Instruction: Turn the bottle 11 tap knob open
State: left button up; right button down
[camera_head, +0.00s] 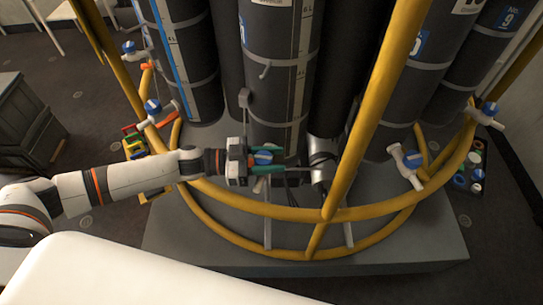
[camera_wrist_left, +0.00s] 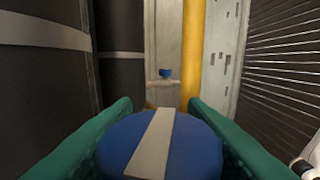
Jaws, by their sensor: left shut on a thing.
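My left gripper (camera_head: 264,162), with teal fingers, is shut on a blue tap knob (camera_head: 263,157) at the front foot of the dark bottles. In the left wrist view the knob (camera_wrist_left: 190,150) sits between the two teal fingers. Its white stripe runs almost straight away from the camera, tilted slightly right. A dark bottle (camera_head: 278,75) with a pale scale strip stands just behind this tap. I cannot read number 11 on it. The tap's body is mostly hidden by my gripper. My right gripper is in neither view.
A yellow ring frame (camera_head: 300,213) curves in front of the bottles, with a slanting yellow post (camera_head: 366,115) right of my gripper. Other blue-knobbed taps sit left (camera_head: 153,106) and right (camera_head: 413,160). A dark crate (camera_head: 25,120) stands at far left.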

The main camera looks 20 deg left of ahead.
pick_arm(q)
jog(key=n+t+y+p, duration=0.1)
jog(key=n+t, duration=0.1)
jog(key=t, duration=0.1)
jog(key=shift+r+n+t+y+p, duration=0.15)
jog(key=shift+n+t+y+p, duration=0.15)
jog(key=shift+t+y+p, duration=0.1)
jog(key=n+t+y, duration=0.1)
jog(key=n+t+y+p, duration=0.1)
jog(key=n+t+y, duration=0.1)
jog(key=t, duration=0.1)
jog(key=shift+w+a+n+y+p, duration=0.2)
jog(key=shift+w+n+y+p, duration=0.1)
jog(key=shift+n+p, duration=0.1)
jog(key=n+t+y, duration=0.2)
jog(key=y, duration=0.1)
jog(key=shift+w+a+n+p, duration=0.2)
jog(key=shift+n+p, duration=0.1)
jog(key=shift+p, duration=0.1)
jog(key=shift+w+a+n+t+y, duration=0.1)
jog(key=shift+n+t+y, duration=0.35)
jog(key=shift+y, duration=0.4)
jog(key=shift+s+a+n+t+y, duration=0.1)
jog(key=shift+n+t+y, duration=0.1)
jog(key=shift+n+y, duration=0.55)
jog(key=shift+w+a+n+t+y, duration=0.1)
jog(key=shift+n+t+y, duration=0.25)
jog(key=shift+y, duration=0.65)
jog(key=o, duration=1)
